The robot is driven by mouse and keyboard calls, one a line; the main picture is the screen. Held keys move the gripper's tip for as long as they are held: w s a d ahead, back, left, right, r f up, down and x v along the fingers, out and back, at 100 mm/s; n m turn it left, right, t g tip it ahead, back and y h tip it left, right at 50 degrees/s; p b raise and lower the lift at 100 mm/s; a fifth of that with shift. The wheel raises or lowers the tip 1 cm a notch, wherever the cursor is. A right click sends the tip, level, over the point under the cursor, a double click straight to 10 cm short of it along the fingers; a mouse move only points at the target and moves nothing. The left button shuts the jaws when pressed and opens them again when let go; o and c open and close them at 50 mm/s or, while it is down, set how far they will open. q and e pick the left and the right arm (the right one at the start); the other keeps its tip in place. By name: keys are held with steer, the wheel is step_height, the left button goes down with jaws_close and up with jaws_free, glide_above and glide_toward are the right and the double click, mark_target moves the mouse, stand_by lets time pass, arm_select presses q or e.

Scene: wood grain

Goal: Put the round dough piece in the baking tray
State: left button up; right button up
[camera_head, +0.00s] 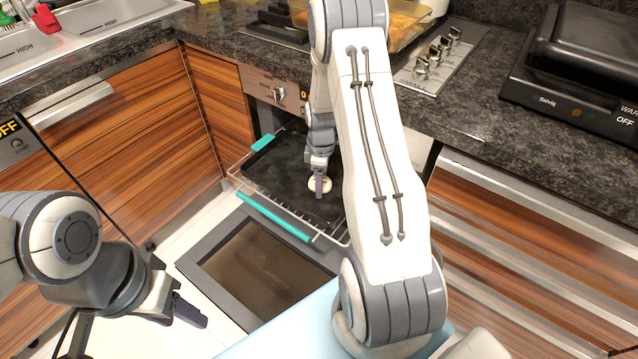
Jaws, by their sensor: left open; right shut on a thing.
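The round dough piece (312,185) is a small pale disc, held between the fingers of my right gripper (319,186). My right gripper points down and is over the dark baking tray (272,172). I cannot tell whether the dough touches the tray's surface. The tray lies on a pulled-out oven rack (236,181) with teal edge strips. My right arm hides the tray's right part. My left gripper (190,318) is open and empty at the lower left, away from the tray.
The open oven door (262,262) lies below the rack. A dark stone counter (480,135) runs behind, with a stovetop knob panel (430,62), a black appliance (580,75) at right and a sink (100,15) at left. Wood-grain drawers (130,135) flank the oven.

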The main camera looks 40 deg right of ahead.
steer(key=o, duration=1.4)
steer(key=shift+f, duration=0.1)
steer(key=shift+c, duration=0.2)
steer(key=shift+r+p, duration=0.7)
steer(key=shift+r, duration=3.2)
steer(key=shift+a+r, duration=0.2)
steer(key=shift+a, duration=0.05)
steer(key=s+a+r, duration=0.3)
steer(key=a+r, duration=0.3)
steer(key=a, duration=0.5)
steer(key=s+a+r, duration=0.4)
steer(key=a+r, duration=0.1)
steer(key=a, duration=0.6)
steer(key=s+a+r+m, duration=0.1)
steer(key=s+a, duration=0.3)
steer(key=s, duration=0.4)
steer(key=s+a+r+m+y, duration=0.1)
steer(key=s+a+r, duration=0.2)
steer(key=s, duration=0.6)
steer(key=shift+s+a, duration=0.15)
steer(key=shift+a, duration=0.4)
